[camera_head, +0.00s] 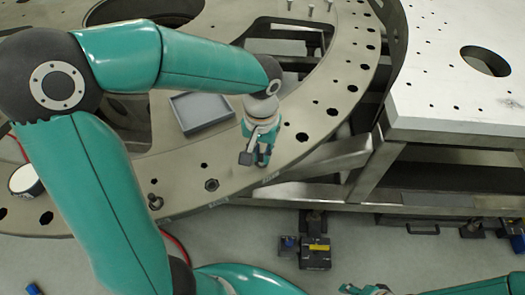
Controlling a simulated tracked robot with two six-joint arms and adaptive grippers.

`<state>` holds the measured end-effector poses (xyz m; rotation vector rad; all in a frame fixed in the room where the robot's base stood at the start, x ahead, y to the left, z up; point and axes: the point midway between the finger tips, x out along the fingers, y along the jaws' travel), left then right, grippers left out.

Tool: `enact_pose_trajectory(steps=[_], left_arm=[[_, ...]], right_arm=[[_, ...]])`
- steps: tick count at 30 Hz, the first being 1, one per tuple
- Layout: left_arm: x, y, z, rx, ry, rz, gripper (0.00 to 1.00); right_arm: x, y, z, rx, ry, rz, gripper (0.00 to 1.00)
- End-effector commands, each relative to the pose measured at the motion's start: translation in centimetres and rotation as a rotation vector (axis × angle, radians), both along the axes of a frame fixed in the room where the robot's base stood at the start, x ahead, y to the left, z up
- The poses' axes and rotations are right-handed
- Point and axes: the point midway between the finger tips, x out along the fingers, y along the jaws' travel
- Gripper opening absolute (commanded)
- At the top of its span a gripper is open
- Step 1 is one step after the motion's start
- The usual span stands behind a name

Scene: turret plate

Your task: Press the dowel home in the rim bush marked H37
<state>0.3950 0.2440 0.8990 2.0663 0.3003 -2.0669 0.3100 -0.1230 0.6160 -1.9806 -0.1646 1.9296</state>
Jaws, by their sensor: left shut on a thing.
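The big grey turret plate (338,105) is a ring with holes along its rim. My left gripper (258,157) points down over the rim, right of a grey tray. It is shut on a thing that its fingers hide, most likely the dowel. I cannot see how deep that thing sits or whether it touches a bush. A dark bush (211,184) shows in the rim left of the gripper, and a pin-like part (154,201) stands further left. Marks on the rim edge are too small to read, so I cannot pick out H37. My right gripper (366,289) shows partly at the bottom edge.
The grey tray (203,109) lies on the plate beside my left wrist. Several small pins (310,10) stand at the back of the ring. A pale slab with holes (455,75) stands at the right. Below the rim, a dark clamp-like block (315,255) rests on the floor.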

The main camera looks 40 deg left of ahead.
Motion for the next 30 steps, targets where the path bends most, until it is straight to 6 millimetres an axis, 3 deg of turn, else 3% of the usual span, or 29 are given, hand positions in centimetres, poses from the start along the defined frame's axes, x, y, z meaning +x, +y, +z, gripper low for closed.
enact_pose_trajectory(steps=[22, 23, 25, 30], left_arm=[[0.01, 0.01, -0.49, 0.0, 0.0, 0.0, 0.0], [0.01, 0.01, -0.49, 0.0, 0.0, 0.0, 0.2], [0.01, 0.01, -0.48, 0.0, 0.0, 0.0, 0.32], [0.0, 0.01, -0.46, 0.0, 0.0, 0.0, 0.35]], right_arm=[[0.0, 0.0, -0.39, 0.0, 0.0, 0.0, 0.44], [0.0, 0.0, -0.39, 0.0, 0.0, 0.0, 0.44], [0.0, 0.0, -0.38, 0.0, 0.0, 0.0, 0.44], [0.0, 0.0, -0.38, 0.0, 0.0, 0.0, 0.44]])
